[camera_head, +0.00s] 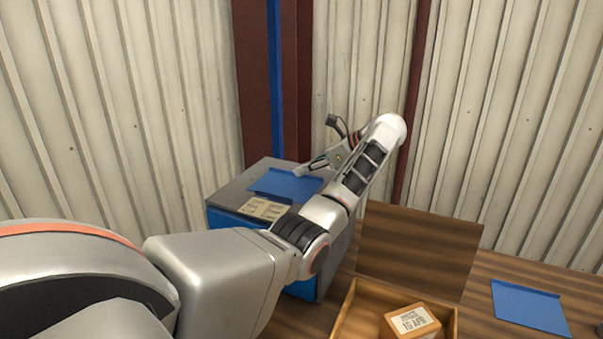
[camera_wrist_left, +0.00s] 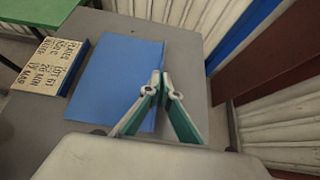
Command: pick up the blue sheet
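A blue sheet (camera_head: 278,186) lies flat on the grey top of a blue-sided box. It also shows in the left wrist view (camera_wrist_left: 115,75) as a plain rectangle. My left gripper (camera_head: 306,171) is over its right edge. In the left wrist view, the fingertips (camera_wrist_left: 161,76) are drawn almost together at that edge, apparently with the thin edge between them. The contact itself is too small to see clearly. A second blue sheet (camera_head: 530,306) lies on the wooden table at the right. My right gripper is not in view.
The box (camera_head: 233,220) also bears a labelled tan block (camera_head: 265,208), left of the sheet in the left wrist view. A wooden crate (camera_head: 343,312) holds a labelled carton (camera_head: 410,322). A corrugated wall (camera_head: 500,130) and a dark red post (camera_head: 252,90) stand close behind.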

